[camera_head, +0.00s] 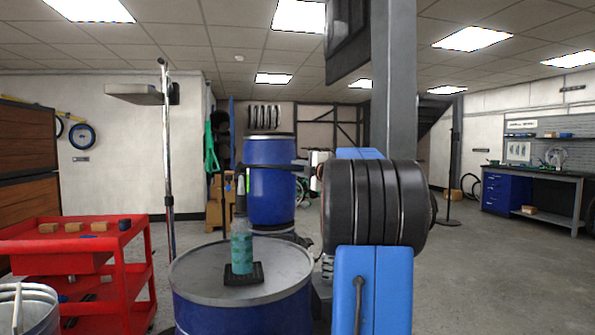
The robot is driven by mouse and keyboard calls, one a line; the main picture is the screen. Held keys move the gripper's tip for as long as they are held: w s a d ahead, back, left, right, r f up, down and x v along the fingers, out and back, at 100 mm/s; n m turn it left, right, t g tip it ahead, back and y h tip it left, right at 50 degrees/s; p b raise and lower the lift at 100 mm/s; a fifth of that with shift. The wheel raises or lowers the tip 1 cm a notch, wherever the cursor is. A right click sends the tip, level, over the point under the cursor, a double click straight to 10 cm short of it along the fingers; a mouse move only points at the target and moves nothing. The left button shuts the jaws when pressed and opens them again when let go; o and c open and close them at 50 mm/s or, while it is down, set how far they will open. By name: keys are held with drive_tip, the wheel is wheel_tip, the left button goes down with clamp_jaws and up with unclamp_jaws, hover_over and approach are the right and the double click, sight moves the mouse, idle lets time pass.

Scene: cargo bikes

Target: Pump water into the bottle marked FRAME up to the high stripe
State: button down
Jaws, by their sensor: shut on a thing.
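A translucent teal bottle (241,248) stands upright on a small black pad (243,275) on top of the near blue drum. Its marking and stripes are too small to read, and I cannot tell its water level. A dark upright piece (240,200) rises above the bottle, with a small bright green part beside it. A thin dark bar (277,166) runs level to the right from above the bottle. My gripper (316,170) is at the bar's right end, shut on it; its fingertips are small and partly hidden by my arm.
The near blue drum (245,309) has a grey lid. Another blue drum (270,205) stands behind it. A red cart (90,262) and a metal bucket (35,312) are at left. A grey pillar (394,80) rises behind my arm. Open floor lies at right.

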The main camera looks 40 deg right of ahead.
drive_tip(key=shift+r+n+g, duration=0.3)
drive_tip(key=shift+r+n, duration=0.4)
drive_tip(key=shift+r, duration=0.75)
drive_tip(key=c, duration=1.5)
unclamp_jaws()
drive_tip(key=shift+c, duration=0.2)
drive_tip(key=shift+s, duration=0.1)
drive_tip(key=s+a, duration=0.2)
drive_tip(key=s, duration=1.5)
drive_tip(key=shift+a+r, duration=0.3)
drive_tip(key=shift+a, duration=0.1)
